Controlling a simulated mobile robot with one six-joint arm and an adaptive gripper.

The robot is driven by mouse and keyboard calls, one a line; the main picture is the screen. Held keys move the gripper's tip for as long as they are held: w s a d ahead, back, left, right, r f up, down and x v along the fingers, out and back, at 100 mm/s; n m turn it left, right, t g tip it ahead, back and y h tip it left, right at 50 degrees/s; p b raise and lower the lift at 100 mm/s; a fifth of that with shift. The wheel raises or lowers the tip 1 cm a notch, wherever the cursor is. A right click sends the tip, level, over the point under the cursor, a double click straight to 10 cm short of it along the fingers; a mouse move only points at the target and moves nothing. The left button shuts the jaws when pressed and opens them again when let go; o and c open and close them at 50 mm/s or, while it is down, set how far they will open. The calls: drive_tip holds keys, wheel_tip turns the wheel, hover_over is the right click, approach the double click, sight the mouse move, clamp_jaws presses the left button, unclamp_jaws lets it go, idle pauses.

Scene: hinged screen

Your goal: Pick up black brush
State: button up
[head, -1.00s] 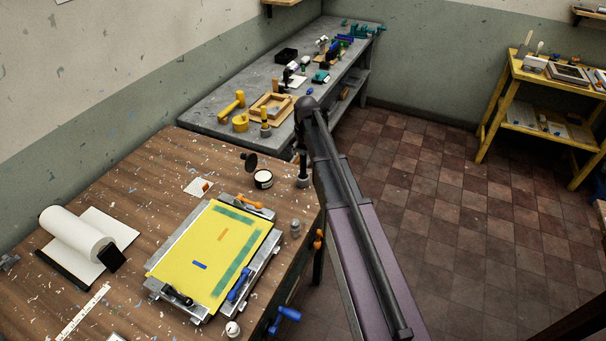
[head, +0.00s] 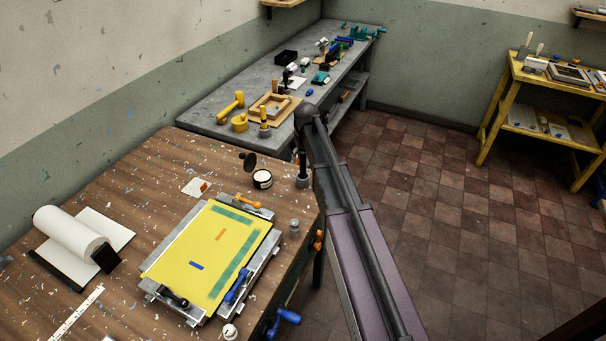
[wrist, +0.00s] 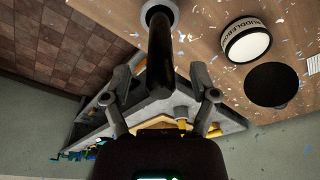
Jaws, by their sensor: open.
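The black brush (wrist: 160,45) shows in the wrist view as a thick dark upright shaft, its far end at a round grey base. In the head view the dark shaft (head: 301,163) stands at the right edge of the brown worktable, beside my arm. My gripper (wrist: 164,72) is open, with one finger on each side of the shaft. The shaft lies between the fingers in the picture; I cannot tell whether they touch it. My arm hides most of the gripper in the head view.
A labelled jar (head: 262,179) and a black disc (head: 248,160) are left of the brush on the worktable (head: 150,180). A yellow printing screen (head: 215,250) lies nearer. A grey bench (head: 210,110) with tools stands behind. The floor at right is clear.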

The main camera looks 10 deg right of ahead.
sight(303, 169)
drive_tip(key=shift+w+f+b, duration=0.15)
drive_tip(key=shift+f+b, duration=0.75)
drive_tip(key=shift+f, duration=0.3)
clamp_jaws()
